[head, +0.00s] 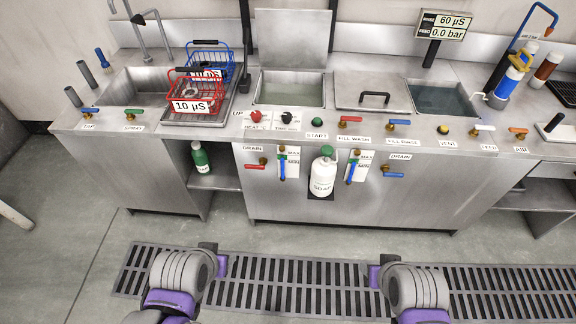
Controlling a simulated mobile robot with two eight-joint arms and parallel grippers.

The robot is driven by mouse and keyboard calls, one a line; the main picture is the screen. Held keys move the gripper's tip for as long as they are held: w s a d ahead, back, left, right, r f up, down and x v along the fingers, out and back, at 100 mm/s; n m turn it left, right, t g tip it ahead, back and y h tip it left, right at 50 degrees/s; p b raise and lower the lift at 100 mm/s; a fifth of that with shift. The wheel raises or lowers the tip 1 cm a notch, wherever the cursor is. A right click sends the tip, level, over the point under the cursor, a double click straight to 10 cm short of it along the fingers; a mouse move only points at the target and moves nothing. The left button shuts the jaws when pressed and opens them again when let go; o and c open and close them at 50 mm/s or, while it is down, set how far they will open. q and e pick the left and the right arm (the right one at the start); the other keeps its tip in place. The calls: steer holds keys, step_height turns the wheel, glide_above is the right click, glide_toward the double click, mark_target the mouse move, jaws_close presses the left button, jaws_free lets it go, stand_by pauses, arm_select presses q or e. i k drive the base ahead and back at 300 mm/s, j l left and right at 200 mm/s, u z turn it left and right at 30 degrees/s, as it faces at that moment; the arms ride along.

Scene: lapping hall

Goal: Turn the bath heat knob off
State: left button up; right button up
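The bath heat knob is a red round knob (256,116) on the front ledge of the steel bench, above a label reading HEAT °C. It sits left of a black knob (287,117) labelled TIME. The pointer setting of the red knob is too small to read.
A red basket (196,92) and a blue basket (208,62) stand left of the knob. A green START button (317,122) and several valve handles line the ledge to the right. A white soap bottle (323,174) hangs on the front. The floor grating (300,285) before the bench is clear.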

mark_target(256, 116)
steer(key=i, duration=1.1)
steer(key=j+u, duration=0.05)
steer(key=j, duration=0.05)
